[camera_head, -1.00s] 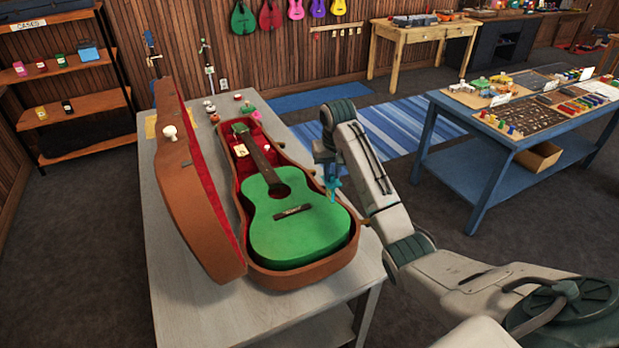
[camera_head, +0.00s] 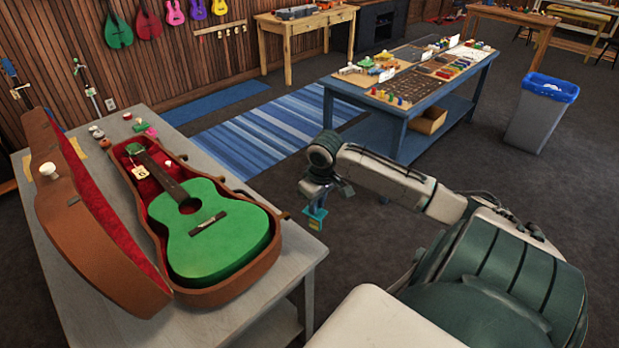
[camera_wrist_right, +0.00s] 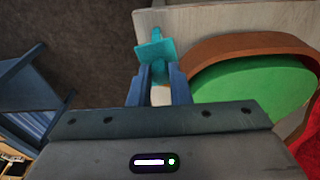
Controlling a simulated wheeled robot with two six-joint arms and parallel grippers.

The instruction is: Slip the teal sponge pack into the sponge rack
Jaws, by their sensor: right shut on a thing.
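My right gripper (camera_head: 317,196) hangs in the air to the right of the grey table. It is shut on the teal sponge pack (camera_head: 316,214), which sticks out below the fingers over the dark floor. In the right wrist view the teal pack (camera_wrist_right: 154,50) shows as a small piece with a flat part, at the tips of the blue fingers (camera_wrist_right: 160,78). I cannot pick out the sponge rack in these frames. My left gripper is not in view.
A green guitar (camera_head: 222,235) lies in an open brown case (camera_head: 232,290) on the grey table (camera_head: 95,318). A blue table (camera_head: 388,112) with boards and small goods stands at the back. A grey bin (camera_head: 536,122) with a blue liner is at the right. Carpet between is clear.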

